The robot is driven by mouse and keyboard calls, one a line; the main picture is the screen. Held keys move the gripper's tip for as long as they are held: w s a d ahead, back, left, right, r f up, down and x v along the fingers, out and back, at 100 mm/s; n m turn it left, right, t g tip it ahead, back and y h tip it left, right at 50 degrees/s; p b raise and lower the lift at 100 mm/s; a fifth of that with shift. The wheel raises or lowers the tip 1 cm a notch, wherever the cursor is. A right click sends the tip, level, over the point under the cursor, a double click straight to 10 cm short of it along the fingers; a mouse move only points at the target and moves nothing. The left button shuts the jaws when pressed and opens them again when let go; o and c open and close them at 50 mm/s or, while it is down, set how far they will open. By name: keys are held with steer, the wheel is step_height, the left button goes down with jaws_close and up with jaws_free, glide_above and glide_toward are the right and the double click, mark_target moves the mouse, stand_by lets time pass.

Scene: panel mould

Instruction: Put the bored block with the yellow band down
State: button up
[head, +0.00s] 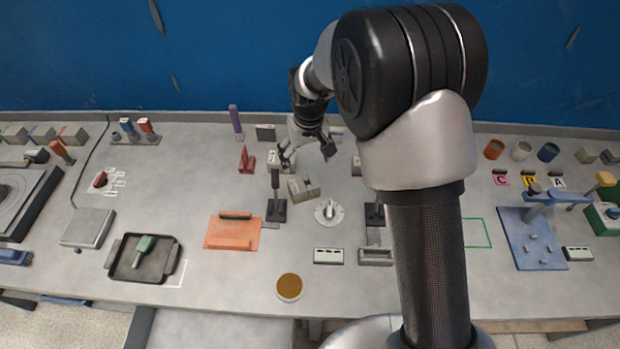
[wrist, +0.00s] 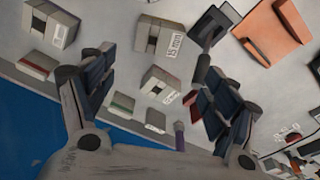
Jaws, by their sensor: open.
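My gripper (head: 307,155) is open and empty above the back middle of the bench, and its spread fingers also frame the wrist view (wrist: 150,75). A grey block with a faint tan-yellow tint (head: 303,189) stands on the bench just in front of the gripper. I cannot make out a clear yellow band on it. In the wrist view, a bored block by a "15 mm" label (wrist: 157,35) lies beyond the fingers, and another bored block (wrist: 158,83) shows between them. I cannot tell which of these is the yellow-banded one.
A black-based post (head: 276,208) stands left of the tinted block, and a round dial plate (head: 327,212) lies in front of it. An orange mat (head: 230,235) is at front left. A green-outlined area (head: 477,233) on the right is bare. The blue wall (head: 230,60) rises behind.

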steer(key=b, duration=0.2)
glide_above(304, 183)
steer(key=s, duration=0.2)
step_height(304, 183, down, 10)
steer(key=shift+w+d+f, duration=0.15)
steer(key=shift+w+a+f+b, duration=0.1)
steer(key=shift+w+f+b, duration=0.15)
steer(key=shift+f, duration=0.75)
steer(key=shift+w+a+f+b, duration=0.1)
steer(key=shift+w+f+b, duration=0.15)
steer(key=shift+f, duration=0.7)
steer(key=shift+w+f+b, duration=0.15)
steer(key=shift+w+f, duration=0.1)
steer(key=shift+f, duration=0.75)
steer(key=shift+c, duration=0.6)
steer(key=c, duration=0.9)
steer(key=shift+r, duration=0.1)
